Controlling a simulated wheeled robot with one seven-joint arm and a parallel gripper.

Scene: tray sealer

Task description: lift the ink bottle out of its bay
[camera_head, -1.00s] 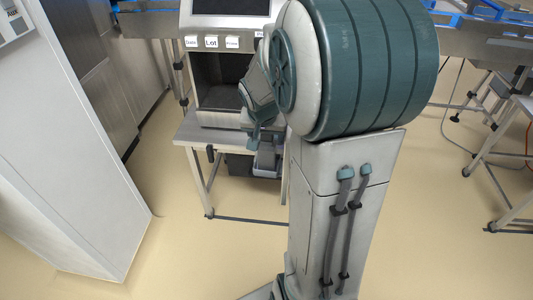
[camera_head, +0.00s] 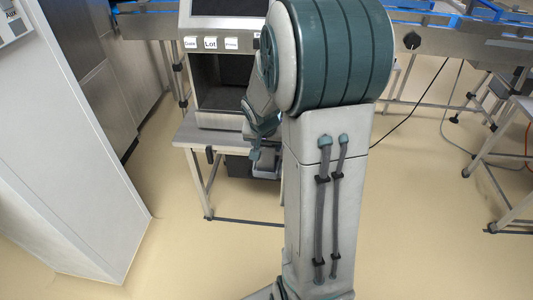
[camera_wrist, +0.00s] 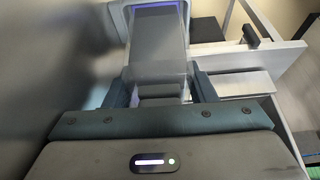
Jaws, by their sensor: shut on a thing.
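In the wrist view, my gripper (camera_wrist: 161,90) has its two teal fingers on either side of a grey block-like thing, which I take to be the ink bottle (camera_wrist: 158,60). The fingers are shut on it. A pale grey housing with a purple-lit edge surrounds its far end; I cannot tell whether this is the bay or how far the bottle is clear of it. In the head view, my gripper (camera_head: 254,150) is small, low in front of the machine, beside a grey part at the table edge. My arm hides much there.
A tall white cabinet (camera_head: 70,150) is at left. Conveyor frames run behind at right. Open floor lies in front of the table.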

